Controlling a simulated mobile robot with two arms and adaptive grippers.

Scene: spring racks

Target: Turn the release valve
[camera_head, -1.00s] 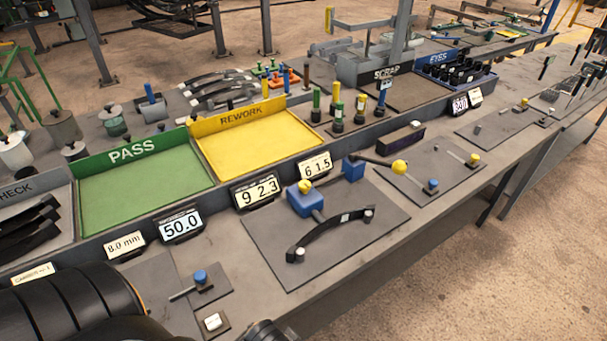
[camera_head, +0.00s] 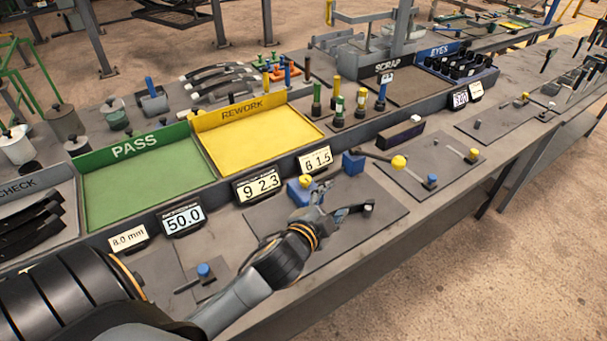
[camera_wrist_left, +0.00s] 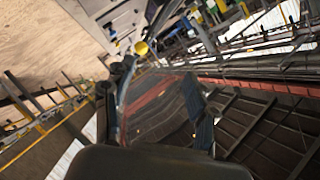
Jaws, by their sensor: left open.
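My left gripper (camera_head: 326,202) is open, above the grey plate of the spring fixture. Its fingers are beside the blue block with a yellow knob (camera_head: 305,181) and partly hide it. The dark curved spring (camera_head: 355,209) on that plate is mostly covered by the gripper. A lever with a yellow ball (camera_head: 399,163) is right of the gripper, apart from it. No part is clearly marked as the release valve. In the left wrist view my open fingers (camera_wrist_left: 155,85) show with empty space between them, and a yellow knob (camera_wrist_left: 141,48) shows beyond. My right gripper is out of view.
The yellow REWORK tray (camera_head: 262,137) and green PASS tray (camera_head: 150,180) lie behind the displays (camera_head: 258,186). A small blue knob (camera_head: 204,270) is beside my left forearm. A second plate with yellow and blue knobs (camera_head: 432,181) is to the right.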

